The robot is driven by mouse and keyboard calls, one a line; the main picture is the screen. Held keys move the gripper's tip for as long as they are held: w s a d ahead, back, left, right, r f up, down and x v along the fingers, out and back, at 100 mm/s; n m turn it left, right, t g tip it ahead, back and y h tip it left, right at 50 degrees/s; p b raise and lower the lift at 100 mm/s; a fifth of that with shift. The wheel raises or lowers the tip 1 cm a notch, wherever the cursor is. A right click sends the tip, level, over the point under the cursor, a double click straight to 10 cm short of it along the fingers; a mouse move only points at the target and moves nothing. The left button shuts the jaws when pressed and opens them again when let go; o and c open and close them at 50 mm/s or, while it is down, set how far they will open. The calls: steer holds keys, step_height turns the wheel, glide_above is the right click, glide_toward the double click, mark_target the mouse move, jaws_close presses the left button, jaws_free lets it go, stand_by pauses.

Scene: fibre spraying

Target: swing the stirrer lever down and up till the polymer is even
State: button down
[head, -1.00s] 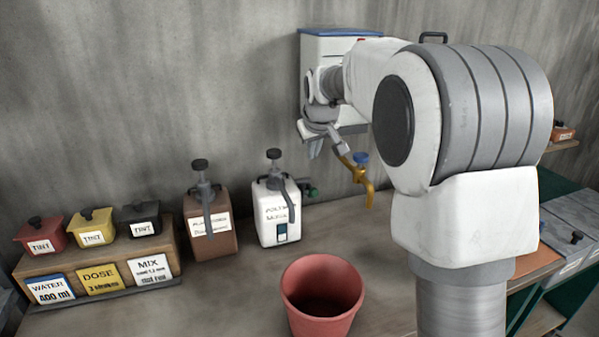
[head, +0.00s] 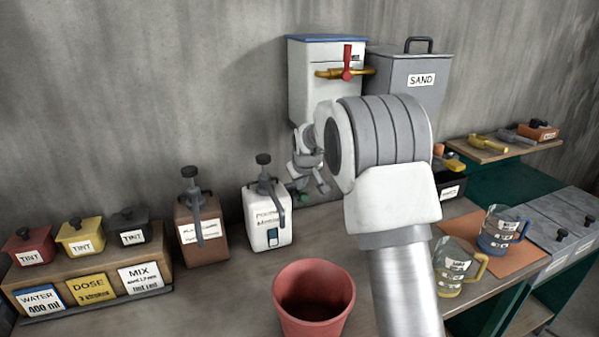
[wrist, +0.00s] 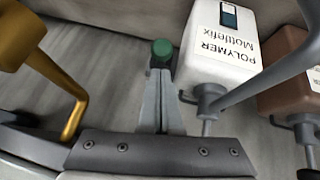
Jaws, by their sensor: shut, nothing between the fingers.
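The white polymer canister (head: 257,205), labelled POLYMER in the wrist view (wrist: 215,72), stands on the bench against the wall. A green knob (head: 302,198) shows at its right side; I take it to be the end of the stirrer lever. The knob also shows in the wrist view (wrist: 162,48). My gripper (head: 322,188) is beside the knob. In the wrist view its two fingers (wrist: 160,78) are shut and empty, with their tips close below the knob in the picture. I cannot tell whether they touch it. The lever's shaft is hidden. A small dark window (head: 272,236) is on the canister's front.
A brown canister (head: 200,235) stands left of the polymer. A red bucket (head: 314,318) is in front. A white tank (head: 310,95) with a brass tap (head: 330,73) is above; brass pipe (wrist: 75,118) is near my gripper in the wrist view. Jugs (head: 500,232) stand right.

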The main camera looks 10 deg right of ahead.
steer(key=shift+d+f, duration=0.1)
steer(key=shift+f, duration=0.35)
steer(key=shift+s, duration=0.1)
steer(key=shift+f+b, duration=0.15)
steer(key=shift+b, duration=0.25)
steer(key=shift+s+f+b, duration=0.1)
steer(key=shift+f+b, duration=0.05)
steer(key=shift+b, duration=0.25)
steer(key=shift+s+t, duration=0.1)
steer(key=shift+t, duration=0.2)
